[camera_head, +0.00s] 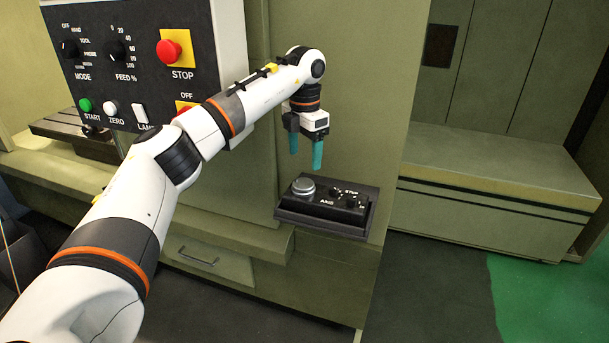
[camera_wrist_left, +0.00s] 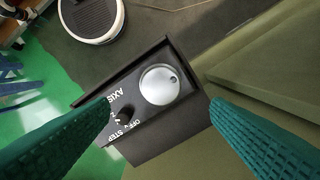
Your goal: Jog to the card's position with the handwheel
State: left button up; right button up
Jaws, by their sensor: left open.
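The handwheel (camera_head: 303,187) is a round silver dial on a small black pendant box (camera_head: 327,207), which sits on a shelf on the machine's side. The box also carries AXIS and STEP knobs (camera_head: 350,199). My left gripper (camera_head: 306,158) is above the box, fingers pointing down, open and empty. In the left wrist view the handwheel (camera_wrist_left: 159,85) shows between the two teal fingers (camera_wrist_left: 165,125), apart from both. One finger covers part of the AXIS and STEP area there. I see no card in either view. My right gripper is out of view.
A control panel (camera_head: 135,88) with MODE and FEED knobs, a red STOP button (camera_head: 168,50) and START, ZERO and LAMP controls hangs behind my left arm. A green-beige cabinet (camera_head: 490,210) stands at the right. The floor (camera_head: 430,290) between is clear.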

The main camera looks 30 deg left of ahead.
pick_arm(q)
jog(key=shift+r+b, duration=0.3)
jog(key=shift+r, duration=1.95)
